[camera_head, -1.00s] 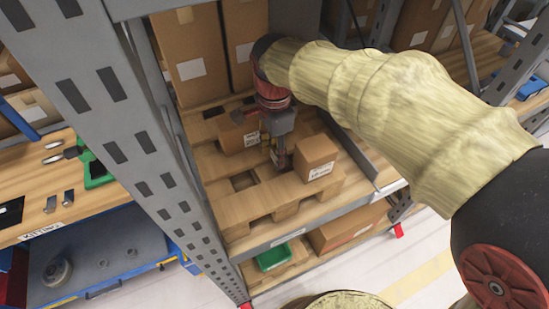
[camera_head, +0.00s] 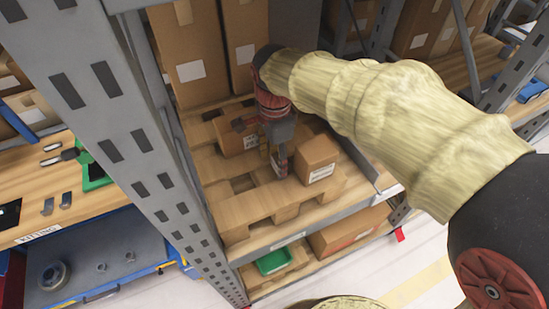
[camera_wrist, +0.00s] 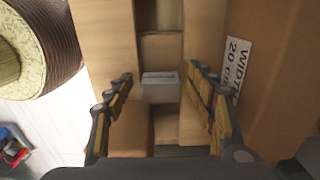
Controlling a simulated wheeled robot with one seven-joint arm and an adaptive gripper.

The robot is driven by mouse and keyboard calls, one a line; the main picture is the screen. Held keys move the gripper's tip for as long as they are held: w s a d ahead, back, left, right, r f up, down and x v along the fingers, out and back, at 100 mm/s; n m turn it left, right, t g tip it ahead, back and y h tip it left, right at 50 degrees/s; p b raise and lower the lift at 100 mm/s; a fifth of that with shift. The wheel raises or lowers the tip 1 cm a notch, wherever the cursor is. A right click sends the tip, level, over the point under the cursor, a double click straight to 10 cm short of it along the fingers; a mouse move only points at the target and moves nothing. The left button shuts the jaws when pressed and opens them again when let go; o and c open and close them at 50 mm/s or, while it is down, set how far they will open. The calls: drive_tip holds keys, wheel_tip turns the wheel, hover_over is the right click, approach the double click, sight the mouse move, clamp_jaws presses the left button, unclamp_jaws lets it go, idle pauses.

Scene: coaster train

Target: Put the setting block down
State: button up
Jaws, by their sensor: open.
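The setting block (camera_wrist: 160,87) is a small grey block in the wrist view, resting on the wooden pallet between my fingertips. My gripper (camera_wrist: 163,98) is open, with a finger on each side of the block and a visible gap to both. In the head view, my gripper (camera_head: 278,166) points down over the pallet (camera_head: 250,208), close to the left side of a small carton (camera_head: 316,160). I cannot make out the block in the head view; the gripper covers that spot.
The labelled carton (camera_wrist: 275,75) stands close to the right finger. Another carton (camera_head: 236,137) lies behind my gripper to the left, with tall boxes (camera_head: 190,60) at the back. A rack upright (camera_head: 130,140) stands to the left. The pallet's front is clear.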

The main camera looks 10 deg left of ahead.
sight(274, 160)
wheel_tip(274, 160, up, 8)
drive_tip(key=p, duration=0.3)
drive_tip(key=d+r, duration=0.1)
drive_tip(key=d, duration=0.1)
drive_tip(key=s+d+n, duration=0.1)
drive_tip(key=d, duration=0.1)
drive_tip(key=d+r+n+t, duration=0.1)
drive_tip(key=d, duration=0.2)
drive_tip(key=shift+s+d+r, duration=0.1)
drive_tip(key=shift+s+r, duration=0.25)
drive_tip(key=s+d+n+t, duration=0.2)
drive_tip(key=s+d+n, duration=0.2)
drive_tip(key=s+d, duration=0.2)
drive_tip(key=s+d+f+n+t, duration=0.1)
drive_tip(key=s+d+n, duration=0.4)
drive_tip(key=d, duration=0.6)
drive_tip(key=shift+s+n+t, duration=0.3)
drive_tip(key=shift+s+t, duration=0.5)
drive_tip(key=shift+s, duration=0.25)
drive_tip(key=shift+d, duration=0.1)
